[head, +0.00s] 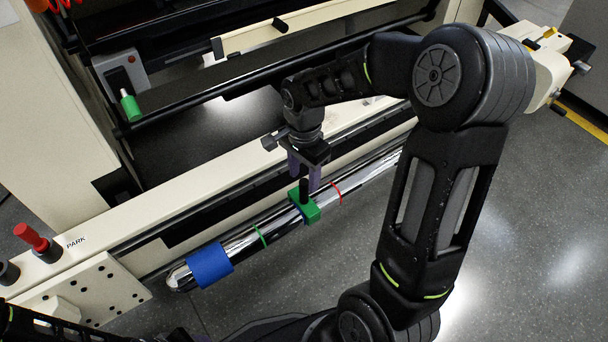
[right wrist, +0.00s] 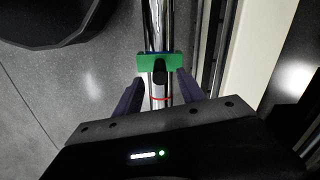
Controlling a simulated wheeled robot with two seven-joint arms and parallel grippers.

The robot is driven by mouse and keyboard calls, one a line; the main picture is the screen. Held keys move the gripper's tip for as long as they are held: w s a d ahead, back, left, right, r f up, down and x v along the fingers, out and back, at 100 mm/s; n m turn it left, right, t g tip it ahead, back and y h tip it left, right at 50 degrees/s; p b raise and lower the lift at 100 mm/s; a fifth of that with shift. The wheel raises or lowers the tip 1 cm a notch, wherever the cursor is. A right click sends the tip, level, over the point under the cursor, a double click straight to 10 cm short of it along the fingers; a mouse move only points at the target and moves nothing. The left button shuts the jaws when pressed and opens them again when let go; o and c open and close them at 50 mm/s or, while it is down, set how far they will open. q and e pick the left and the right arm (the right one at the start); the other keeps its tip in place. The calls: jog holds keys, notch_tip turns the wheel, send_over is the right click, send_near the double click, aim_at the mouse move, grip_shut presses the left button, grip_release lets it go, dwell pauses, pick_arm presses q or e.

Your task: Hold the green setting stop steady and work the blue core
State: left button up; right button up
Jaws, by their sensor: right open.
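The green setting stop (head: 307,208) sits on a shiny chrome bar (head: 280,227) and has a black upright knob (head: 304,190). The stop also shows in the right wrist view (right wrist: 159,62). The blue core (head: 210,265) is a sleeve around the same bar near its lower left end. My right gripper (head: 304,183) is open above the stop. In the right wrist view its two purple fingers (right wrist: 160,92) stand on either side of the bar and the knob, apart from the stop. My left gripper is not clearly seen; only dark arm parts show at the bottom left.
A green ring (head: 260,236) and a red ring (head: 337,193) mark the bar on either side of the stop. A cream machine rail (head: 165,208) runs behind the bar. A red knob (head: 31,237) stands by the PARK label (head: 76,242). Grey floor lies open in front.

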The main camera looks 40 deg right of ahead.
aim_at(304, 194)
jog(key=shift+f+b, duration=1.5)
jog(key=shift+f, duration=2.45)
jog(key=shift+c, duration=0.6)
grip_shut()
